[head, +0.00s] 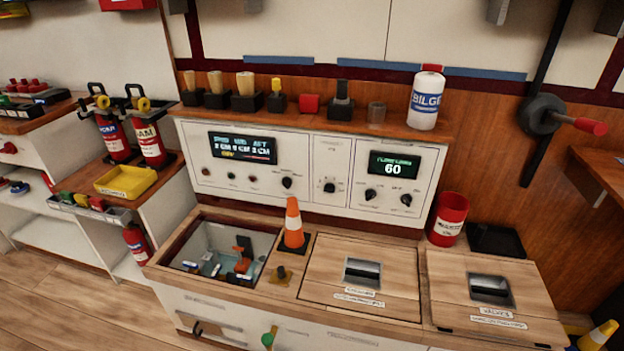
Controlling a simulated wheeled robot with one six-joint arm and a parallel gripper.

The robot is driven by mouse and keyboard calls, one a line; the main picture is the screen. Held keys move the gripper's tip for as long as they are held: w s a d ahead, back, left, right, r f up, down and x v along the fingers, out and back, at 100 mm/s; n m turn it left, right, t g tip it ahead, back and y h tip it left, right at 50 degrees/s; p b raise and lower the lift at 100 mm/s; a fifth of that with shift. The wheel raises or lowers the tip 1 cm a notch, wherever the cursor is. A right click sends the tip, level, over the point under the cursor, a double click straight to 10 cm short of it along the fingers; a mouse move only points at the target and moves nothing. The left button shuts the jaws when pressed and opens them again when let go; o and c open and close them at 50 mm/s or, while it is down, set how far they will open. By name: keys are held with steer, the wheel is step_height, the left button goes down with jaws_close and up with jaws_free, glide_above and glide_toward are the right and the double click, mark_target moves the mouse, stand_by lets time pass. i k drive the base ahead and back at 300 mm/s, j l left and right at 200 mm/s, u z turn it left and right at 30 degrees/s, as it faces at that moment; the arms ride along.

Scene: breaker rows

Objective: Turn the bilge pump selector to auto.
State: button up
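A white control panel (312,148) stands at the back of the wooden counter. Its left section has a display (242,148) with three columns of readings in cm, small buttons and a black knob (287,182). The narrow middle section has one black knob (329,186). The right section has a display (393,165) reading 60 and two black knobs, a left one (370,194) and a right one (406,199). The labels are too small to read, so I cannot tell which knob is the bilge pump selector or where it points. My gripper is not in view.
An orange cone (293,225) stands on the counter before the panel, beside an open well (222,250). Two wooden hatches, a left one (330,295) and a right one (460,317), lie to the right. A red cup (447,218) and a white BILGE bottle (426,98) stand near the panel's right end.

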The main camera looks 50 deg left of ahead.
mark_target(287, 182)
steer(key=u, duration=1.85)
steer(key=l+u, duration=0.5)
steer(key=l, duration=0.65)
steer(key=i, duration=0.05)
